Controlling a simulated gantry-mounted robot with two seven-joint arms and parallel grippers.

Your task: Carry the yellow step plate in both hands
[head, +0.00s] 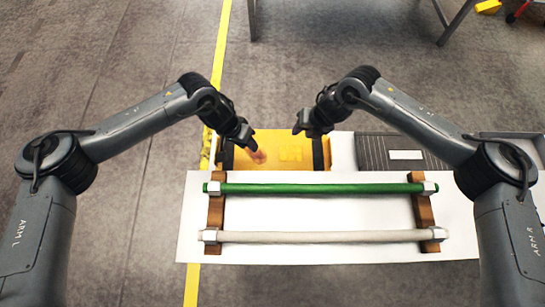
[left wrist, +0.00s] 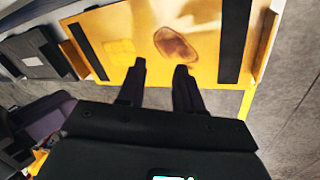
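The yellow step plate (head: 290,148) lies behind the white board in the head view, its near part cut off by the board. It has dark strips near its ends, a brown stain and a paler yellow patch; it also fills the top of the left wrist view (left wrist: 130,35). My left gripper (head: 246,143) is above the plate's left part. In the left wrist view its two fingers (left wrist: 160,67) are apart, with tips overlapping the plate's edge and nothing clearly held. My right gripper (head: 304,130) is by the plate's far right corner, its fingertips apparently apart. Contact cannot be told.
A white board (head: 330,215) in front carries a green bar (head: 320,188) and a pale bar (head: 320,237) on brown supports. A dark ribbed mat (head: 375,150) with a white label lies right of the plate. A yellow floor line (head: 221,45) runs on the left. Table legs stand behind.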

